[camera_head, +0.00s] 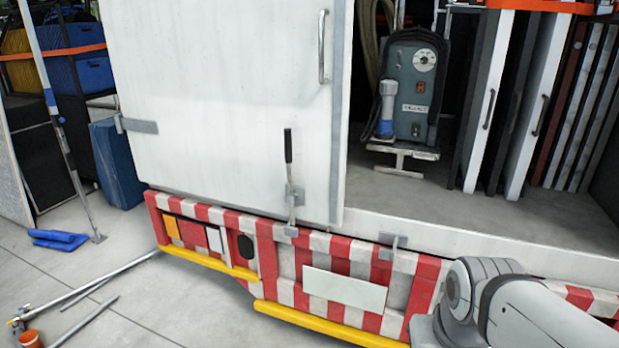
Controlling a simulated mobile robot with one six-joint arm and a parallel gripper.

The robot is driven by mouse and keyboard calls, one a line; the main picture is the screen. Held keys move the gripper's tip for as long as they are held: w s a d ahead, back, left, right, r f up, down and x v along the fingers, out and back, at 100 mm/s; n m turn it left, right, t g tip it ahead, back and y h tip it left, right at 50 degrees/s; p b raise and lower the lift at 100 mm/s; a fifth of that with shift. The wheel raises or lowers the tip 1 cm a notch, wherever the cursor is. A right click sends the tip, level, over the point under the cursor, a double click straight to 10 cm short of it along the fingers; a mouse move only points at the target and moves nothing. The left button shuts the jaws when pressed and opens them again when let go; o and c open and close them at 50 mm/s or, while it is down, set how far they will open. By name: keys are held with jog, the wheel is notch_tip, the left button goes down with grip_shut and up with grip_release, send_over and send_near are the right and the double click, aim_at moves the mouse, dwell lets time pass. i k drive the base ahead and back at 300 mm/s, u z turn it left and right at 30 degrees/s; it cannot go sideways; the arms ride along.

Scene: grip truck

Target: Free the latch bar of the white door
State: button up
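The white door (220,110) of the truck fills the left and middle of the view, with a vertical grab handle (322,47) near its right edge. The latch bar (290,185) stands upright low on the door, with a black grip at its top. Its lower end sits at a grey bracket (291,231) on the truck's sill; whether it is seated in it is too small to tell. My arm shows at the lower right, well right of and below the latch bar. My gripper is not in view.
Right of the door the cargo bay (480,205) is open, with a grey machine (414,85) and several upright panels (543,100). A second bracket (393,241) juts from the sill.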

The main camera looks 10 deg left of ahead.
aim_at(293, 196)
jog(key=u, duration=0.45)
jog(key=i, duration=1.1)
jog(key=z, duration=0.3)
